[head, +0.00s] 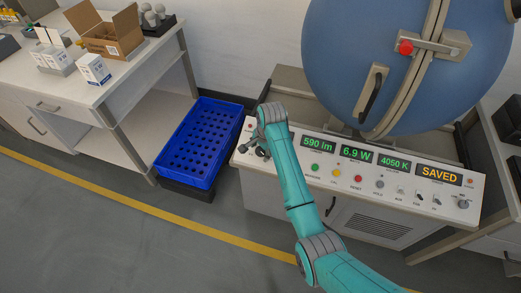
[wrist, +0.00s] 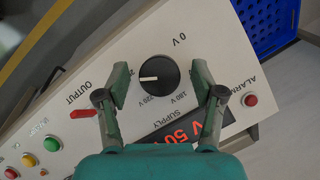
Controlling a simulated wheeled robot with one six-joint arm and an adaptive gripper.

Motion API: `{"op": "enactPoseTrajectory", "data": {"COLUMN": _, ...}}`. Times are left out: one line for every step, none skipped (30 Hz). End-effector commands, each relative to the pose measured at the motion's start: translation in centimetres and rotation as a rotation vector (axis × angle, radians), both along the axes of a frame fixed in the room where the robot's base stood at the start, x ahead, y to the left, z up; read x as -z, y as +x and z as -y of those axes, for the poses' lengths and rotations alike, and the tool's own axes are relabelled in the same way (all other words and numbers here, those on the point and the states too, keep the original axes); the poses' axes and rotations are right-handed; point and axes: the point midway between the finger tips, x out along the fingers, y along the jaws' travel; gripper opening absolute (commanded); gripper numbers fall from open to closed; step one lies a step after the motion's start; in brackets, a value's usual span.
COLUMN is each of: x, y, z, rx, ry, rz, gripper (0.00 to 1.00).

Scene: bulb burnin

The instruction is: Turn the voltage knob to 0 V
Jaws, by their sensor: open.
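The voltage knob (wrist: 158,74) is round and black on the white panel in the wrist view. Its white pointer mark faces left in the picture, away from the "0 V" label (wrist: 179,40) at the upper right. Smaller voltage labels are printed below the knob, above the word "SUPPLY". My gripper (wrist: 161,84) is open, with one finger on each side of the knob and a visible gap to it on both sides.
A red switch (wrist: 82,113) marked OUTPUT and a red ALARM button (wrist: 251,100) flank the knob. A red-digit display (wrist: 190,134) is partly hidden by my gripper. A blue crate (head: 200,143) stands left of the panel (head: 330,178). A large blue sphere (head: 345,50) is behind.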

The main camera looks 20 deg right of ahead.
Motion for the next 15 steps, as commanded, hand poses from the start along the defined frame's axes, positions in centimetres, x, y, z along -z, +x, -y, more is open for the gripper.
{"op": "enactPoseTrajectory", "data": {"x": -0.01, "y": 0.00, "z": 0.00, "rx": 0.000, "ry": 0.000, "rz": 0.000, "gripper": 0.68}}
{"op": "enactPoseTrajectory", "data": {"x": -0.01, "y": -0.01, "z": -0.01, "rx": 0.000, "ry": 0.000, "rz": 0.000, "gripper": 0.68}}
{"op": "enactPoseTrajectory", "data": {"x": -0.01, "y": 0.00, "z": 0.00, "rx": 0.000, "ry": 0.000, "rz": 0.000, "gripper": 0.68}}
{"op": "enactPoseTrajectory", "data": {"x": -0.02, "y": 0.00, "z": 0.00, "rx": 0.000, "ry": 0.000, "rz": 0.000, "gripper": 0.60}}
{"op": "enactPoseTrajectory", "data": {"x": -0.02, "y": 0.00, "z": 0.00, "rx": 0.000, "ry": 0.000, "rz": 0.000, "gripper": 0.53}}
{"op": "enactPoseTrajectory", "data": {"x": -0.02, "y": -0.01, "z": 0.01, "rx": 0.000, "ry": 0.000, "rz": 0.000, "gripper": 0.43}}
{"op": "enactPoseTrajectory", "data": {"x": -0.02, "y": -0.01, "z": 0.01, "rx": 0.000, "ry": 0.000, "rz": 0.000, "gripper": 0.35}}
{"op": "enactPoseTrajectory", "data": {"x": -0.03, "y": -0.01, "z": 0.00, "rx": 0.000, "ry": 0.000, "rz": 0.000, "gripper": 0.28}}
{"op": "enactPoseTrajectory", "data": {"x": -0.03, "y": -0.01, "z": 0.00, "rx": 0.000, "ry": 0.000, "rz": 0.000, "gripper": 0.18}}
{"op": "enactPoseTrajectory", "data": {"x": -0.02, "y": -0.01, "z": 0.01, "rx": 0.000, "ry": 0.000, "rz": 0.000, "gripper": 0.10}}
{"op": "enactPoseTrajectory", "data": {"x": -0.02, "y": -0.01, "z": 0.01, "rx": 0.000, "ry": 0.000, "rz": 0.000, "gripper": 0.08}}
{"op": "enactPoseTrajectory", "data": {"x": -0.02, "y": -0.01, "z": 0.01, "rx": 0.000, "ry": 0.000, "rz": 0.000, "gripper": 0.08}}
{"op": "enactPoseTrajectory", "data": {"x": -0.02, "y": -0.01, "z": 0.01, "rx": 0.000, "ry": 0.000, "rz": 0.000, "gripper": 0.08}}
{"op": "enactPoseTrajectory", "data": {"x": -0.02, "y": -0.01, "z": 0.01, "rx": -0.001, "ry": 0.000, "rz": 0.000, "gripper": 0.08}}
{"op": "enactPoseTrajectory", "data": {"x": -0.02, "y": -0.01, "z": 0.01, "rx": -0.002, "ry": -0.001, "rz": -0.001, "gripper": 0.08}}
